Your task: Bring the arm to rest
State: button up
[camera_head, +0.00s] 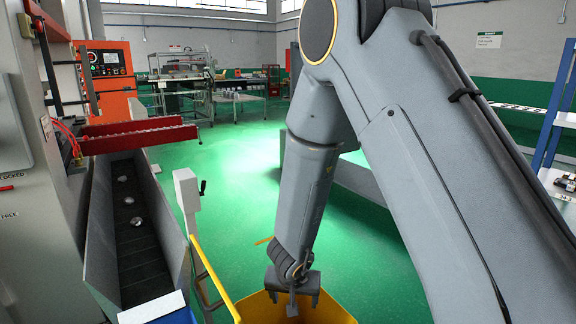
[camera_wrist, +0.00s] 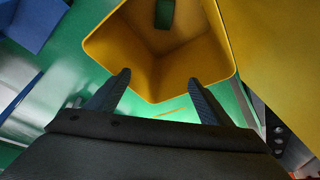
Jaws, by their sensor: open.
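My arm reaches down from the upper right in the head view, with its elbow high near the top edge. My gripper (camera_head: 292,300) points down at the yellow bin (camera_head: 335,311) at the bottom of the picture. In the wrist view my gripper (camera_wrist: 157,92) has its two dark fingers spread apart, with nothing between them. The yellow bin also shows in the wrist view (camera_wrist: 215,72), beyond the fingertips. A dark green patch shows inside it; I cannot tell what that is.
A grey conveyor trough (camera_head: 140,262) with several small silvery pieces runs along the left, under a red bar (camera_head: 138,137). A white post with a crank handle (camera_head: 188,200) stands between trough and bin. Green floor (camera_head: 232,180) lies open behind. A shelf (camera_head: 560,183) stands at right.

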jog(key=s+d+r+n+g+y, duration=0.1)
jog(key=s+d+r, duration=0.2)
jog(key=r, duration=0.2)
jog(key=s+d+r+y, duration=0.1)
jog(key=s+d+r, duration=0.2)
jog(key=r, duration=0.2)
jog(key=s+d+r+g+h, duration=0.1)
jog(key=s+d+r+g, duration=0.2)
jog(key=s+d, duration=0.8)
notch_tip(320, 180, up, 2)
jog(key=shift+s+d+r+n, duration=0.1)
jog(key=shift+s+d+n, duration=0.3)
jog(key=shift+s, duration=0.55)
